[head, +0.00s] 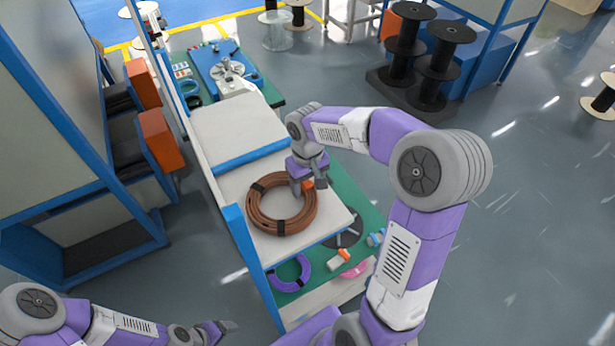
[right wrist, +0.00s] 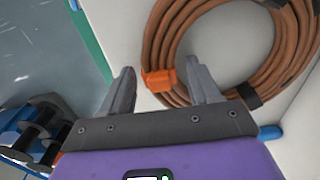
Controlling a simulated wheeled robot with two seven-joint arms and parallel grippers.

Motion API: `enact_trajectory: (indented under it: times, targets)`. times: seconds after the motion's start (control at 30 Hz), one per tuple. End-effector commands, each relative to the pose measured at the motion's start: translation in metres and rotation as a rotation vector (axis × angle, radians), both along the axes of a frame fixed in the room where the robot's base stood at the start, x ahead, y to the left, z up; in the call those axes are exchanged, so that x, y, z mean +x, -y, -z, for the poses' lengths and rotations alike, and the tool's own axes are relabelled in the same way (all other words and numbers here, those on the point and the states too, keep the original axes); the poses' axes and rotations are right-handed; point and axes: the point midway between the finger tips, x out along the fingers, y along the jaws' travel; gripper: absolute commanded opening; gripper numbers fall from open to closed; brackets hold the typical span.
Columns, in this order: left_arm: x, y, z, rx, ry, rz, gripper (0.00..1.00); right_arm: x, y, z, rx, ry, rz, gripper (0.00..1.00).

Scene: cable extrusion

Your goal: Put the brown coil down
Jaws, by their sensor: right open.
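The brown coil (head: 262,221) lies flat on the white panel (head: 330,222) at the near end of the bench, with dark ties around it. The coil also fills the upper right of the right wrist view (right wrist: 164,38). My right gripper (head: 305,187) is at the coil's right edge. In the right wrist view its two fingers stand apart, with the coil's orange piece (right wrist: 160,80) between or just beyond the tips; I cannot tell whether they touch it. My left gripper (head: 218,328) is low at the left, away from the coil, its jaws too small to read.
A second white panel (head: 235,130) lies behind the coil. Below the panel, a green shelf holds a purple coil (head: 290,273) and a pink one (head: 355,269). Black spools (head: 435,75) stand at the back right. A blue-framed rack (head: 60,110) stands at left.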

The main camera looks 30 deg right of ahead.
Motion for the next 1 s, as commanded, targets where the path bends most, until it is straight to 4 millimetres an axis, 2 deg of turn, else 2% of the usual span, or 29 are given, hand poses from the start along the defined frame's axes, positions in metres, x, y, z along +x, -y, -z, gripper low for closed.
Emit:
enact_trajectory:
  times: [0.17, 0.4, 0.6, 0.77, 1.0]
  targets:
    - [0.0, 0.0, -0.002, 0.0, 0.0, 0.0, 0.78, 0.001, 0.0, -0.021, 0.0, 0.006, 0.001, 0.62]
    - [0.0, 0.0, -0.004, 0.0, 0.0, 0.0, 0.78, 0.001, 0.0, -0.075, 0.0, 0.007, 0.0, 0.62]
    - [0.0, 0.0, -0.006, 0.0, 0.0, 0.0, 0.78, 0.001, 0.0, -0.109, 0.0, 0.003, 0.001, 0.62]
    - [0.0, 0.0, -0.007, 0.0, 0.0, 0.0, 0.78, 0.0, 0.0, -0.121, 0.0, 0.002, 0.0, 0.62]
    - [0.0, 0.0, -0.007, 0.0, 0.0, 0.0, 0.78, 0.0, 0.0, -0.123, 0.0, 0.0, 0.0, 0.62]
